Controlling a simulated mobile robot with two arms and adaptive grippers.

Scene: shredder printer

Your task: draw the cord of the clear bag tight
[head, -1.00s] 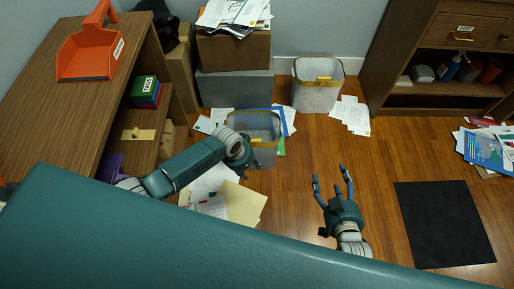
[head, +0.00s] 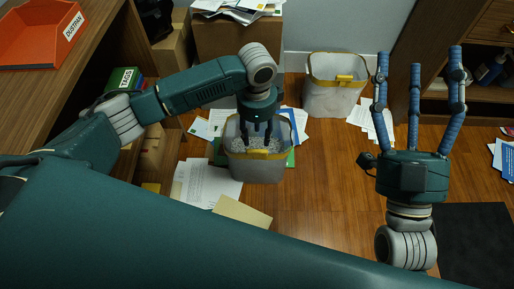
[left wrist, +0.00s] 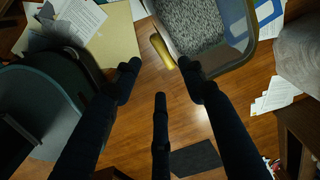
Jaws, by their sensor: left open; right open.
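The clear bag (head: 256,172) stands upright on the wooden floor, with grey shredded paper (head: 255,144) inside and a yellow cord band at its rim. My left gripper (head: 258,142) points down over the bag's mouth in the head view, open and empty. In the left wrist view, the yellow cord tab (left wrist: 162,50) shows at the bag's edge between two of my left fingers, apart from them as far as I can tell. The shredded paper (left wrist: 190,22) shows beyond it. My right gripper (head: 417,62) is raised at the right, fingers spread, open and empty.
A white bin (head: 333,98) with a yellow tab stands behind the bag to the right. Loose papers (head: 205,186) lie around the bag. A wooden desk (head: 85,75) with an orange dustpan (head: 42,38) is at the left. A dark mat (head: 475,245) lies at the right.

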